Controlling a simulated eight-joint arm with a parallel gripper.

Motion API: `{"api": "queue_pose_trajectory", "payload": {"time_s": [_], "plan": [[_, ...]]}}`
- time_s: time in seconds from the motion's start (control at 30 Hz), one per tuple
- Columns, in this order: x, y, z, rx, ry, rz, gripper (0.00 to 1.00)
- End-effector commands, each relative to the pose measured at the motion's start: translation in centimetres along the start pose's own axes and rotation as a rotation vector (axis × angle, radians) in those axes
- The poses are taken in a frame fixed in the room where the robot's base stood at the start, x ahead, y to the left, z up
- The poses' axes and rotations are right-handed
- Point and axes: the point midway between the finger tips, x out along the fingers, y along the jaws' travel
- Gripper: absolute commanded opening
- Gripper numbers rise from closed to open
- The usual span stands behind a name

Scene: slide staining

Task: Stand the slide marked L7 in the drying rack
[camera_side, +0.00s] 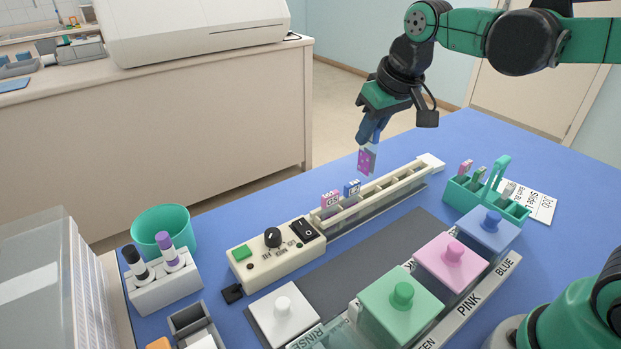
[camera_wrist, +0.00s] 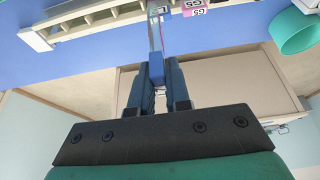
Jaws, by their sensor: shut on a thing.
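My gripper (camera_side: 373,132) is shut on a slide (camera_side: 367,161) that hangs down from the fingers, roughly upright, with a pink-purple patch at its lower end. Its label cannot be read here. The wrist view shows the slide edge-on (camera_wrist: 155,38) beyond my fingers (camera_wrist: 157,80). The long cream drying rack (camera_side: 418,178) lies below; the slide appears above it, clear of its slots. Two slides stand near the rack's left end: a pink-labelled one (camera_side: 331,199) reading G5 in the wrist view (camera_wrist: 195,12), and a blue-labelled one (camera_side: 352,187).
A control box (camera_side: 275,251) adjoins the rack. A green carrier (camera_side: 513,211) with several slides stands at right. Lidded blue (camera_side: 487,233), pink (camera_side: 450,262), green (camera_side: 400,305) and white (camera_side: 283,316) jars fill the front. A teal cup (camera_side: 165,230) stands at left.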

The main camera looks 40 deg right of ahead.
Motion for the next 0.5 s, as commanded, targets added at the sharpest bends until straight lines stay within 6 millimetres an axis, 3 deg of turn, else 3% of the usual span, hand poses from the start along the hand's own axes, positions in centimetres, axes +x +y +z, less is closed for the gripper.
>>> {"api": "queue_pose_trajectory", "payload": {"time_s": [0.17, 0.5], "plan": [[0.6, 1.1, -0.3, 0.165, 0.001, 0.070, 0.00], [2.7, 6.1, -1.0, 0.931, 0.002, 0.392, 0.00]]}}
